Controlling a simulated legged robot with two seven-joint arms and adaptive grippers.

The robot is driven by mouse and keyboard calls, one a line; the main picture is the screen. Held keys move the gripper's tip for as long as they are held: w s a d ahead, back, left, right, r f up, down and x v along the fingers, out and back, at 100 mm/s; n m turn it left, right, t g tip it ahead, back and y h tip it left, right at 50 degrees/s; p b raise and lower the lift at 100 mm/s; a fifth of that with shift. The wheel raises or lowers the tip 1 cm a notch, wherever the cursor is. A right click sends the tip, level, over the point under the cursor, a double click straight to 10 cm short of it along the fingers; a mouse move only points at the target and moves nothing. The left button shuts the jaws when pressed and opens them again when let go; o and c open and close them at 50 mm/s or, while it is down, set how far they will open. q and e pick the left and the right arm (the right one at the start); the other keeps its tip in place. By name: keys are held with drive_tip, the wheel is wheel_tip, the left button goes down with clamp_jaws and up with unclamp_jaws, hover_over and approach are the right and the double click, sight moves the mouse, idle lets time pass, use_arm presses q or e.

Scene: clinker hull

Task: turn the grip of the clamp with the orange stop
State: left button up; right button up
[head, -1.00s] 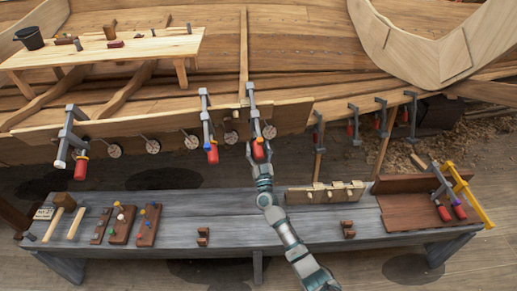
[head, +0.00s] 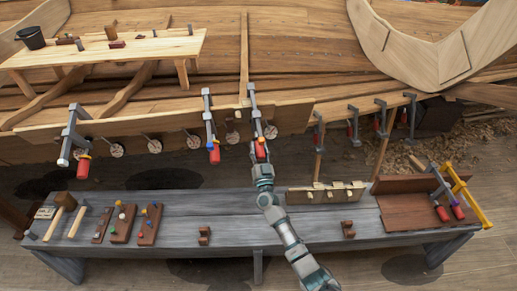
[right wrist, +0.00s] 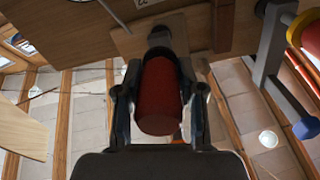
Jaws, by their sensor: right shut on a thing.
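A grey clamp (head: 254,106) with a red grip (head: 260,150) hangs on the hull's plank edge, at the middle of the head view. My right gripper (head: 261,158) reaches up to it from below and is shut on that red grip. In the right wrist view the red grip (right wrist: 159,97) sits between the two fingers, below a grey shaft at the plank. The colour of this clamp's stop is too small and covered to tell surely. My left gripper is not in view.
Other red-gripped clamps hang on the plank: one with a blue stop (head: 210,128) just left, one farther left (head: 73,138), several at right (head: 380,115). A grey workbench (head: 265,232) below holds mallets, pegs and wooden blocks.

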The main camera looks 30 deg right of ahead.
drive_tip(key=m, duration=0.3)
drive_tip(key=shift+m, duration=1.2)
drive_tip(key=shift+f+m, duration=0.1)
drive_tip(key=shift+m, duration=0.8)
drive_tip(key=m, duration=0.4)
drive_tip(key=shift+f, duration=0.1)
drive_tip(key=m+b, duration=0.1)
drive_tip(key=m, duration=0.1)
drive_tip(key=shift+m, duration=0.4)
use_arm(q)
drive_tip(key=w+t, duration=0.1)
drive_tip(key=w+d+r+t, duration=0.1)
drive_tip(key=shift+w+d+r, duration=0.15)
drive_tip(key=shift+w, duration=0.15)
use_arm(e)
drive_tip(key=shift+m, duration=0.4)
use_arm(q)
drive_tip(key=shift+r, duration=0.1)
